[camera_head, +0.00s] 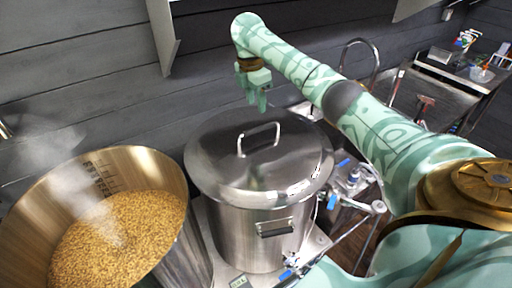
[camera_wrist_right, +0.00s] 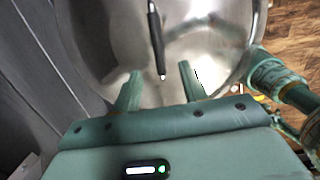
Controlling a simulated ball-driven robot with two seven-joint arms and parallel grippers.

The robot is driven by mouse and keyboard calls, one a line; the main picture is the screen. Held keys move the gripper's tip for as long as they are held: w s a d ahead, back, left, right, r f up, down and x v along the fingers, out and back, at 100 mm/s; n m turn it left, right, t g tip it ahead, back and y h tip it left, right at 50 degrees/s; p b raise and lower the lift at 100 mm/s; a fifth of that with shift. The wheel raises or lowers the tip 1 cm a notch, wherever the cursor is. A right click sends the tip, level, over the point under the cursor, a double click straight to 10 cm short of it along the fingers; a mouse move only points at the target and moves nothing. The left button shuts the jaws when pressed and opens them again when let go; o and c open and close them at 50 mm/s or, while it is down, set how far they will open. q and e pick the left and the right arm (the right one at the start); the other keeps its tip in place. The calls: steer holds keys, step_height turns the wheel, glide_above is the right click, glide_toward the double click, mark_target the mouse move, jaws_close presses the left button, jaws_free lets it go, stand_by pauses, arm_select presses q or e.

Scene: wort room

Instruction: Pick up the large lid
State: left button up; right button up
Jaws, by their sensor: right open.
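The large lid (camera_head: 222,165) is a shiny round metal dome with a bar handle (camera_head: 258,138) standing up from its top. It sits on a tall steel pot (camera_head: 240,235). My right gripper (camera_head: 258,103) is above the far side of the lid, pointing down, open and empty. In the right wrist view the lid (camera_wrist_right: 205,40) fills the upper middle. Its handle (camera_wrist_right: 155,40) runs lengthwise there, and its near end lies between and beyond the open fingertips of my right gripper (camera_wrist_right: 160,82). My left gripper is not in view.
A steaming open kettle of grain (camera_head: 120,235) stands left of the pot, close beside it. Valves with blue levers (camera_head: 345,180) are at the pot's right. A dark panelled wall (camera_head: 90,80) is behind. A side table (camera_head: 450,75) with small items is at the far right.

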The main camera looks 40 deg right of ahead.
steer(key=b, duration=0.2)
glide_above(259, 130)
steer(key=f, duration=0.6)
steer(key=shift+w+f, duration=0.15)
steer(key=shift+w, duration=0.1)
steer(key=shift+w+f, duration=0.1)
steer(key=shift+f, duration=0.4)
steer(key=f+b, duration=0.1)
steer(key=f, duration=0.2)
steer(key=d+f+b, duration=0.1)
steer(key=f, duration=0.1)
steer(key=shift+w+b, duration=0.1)
steer(key=shift+b, duration=0.25)
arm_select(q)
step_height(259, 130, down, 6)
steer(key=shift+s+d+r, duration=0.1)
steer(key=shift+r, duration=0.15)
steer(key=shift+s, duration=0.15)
arm_select(e)
steer(key=shift+a+r, duration=0.1)
steer(key=shift+r, duration=0.05)
arm_select(q)
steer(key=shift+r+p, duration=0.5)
steer(key=shift+p, duration=0.05)
arm_select(e)
steer(key=shift+f, duration=0.3)
jaws_close()
steer(key=shift+r, duration=0.1)
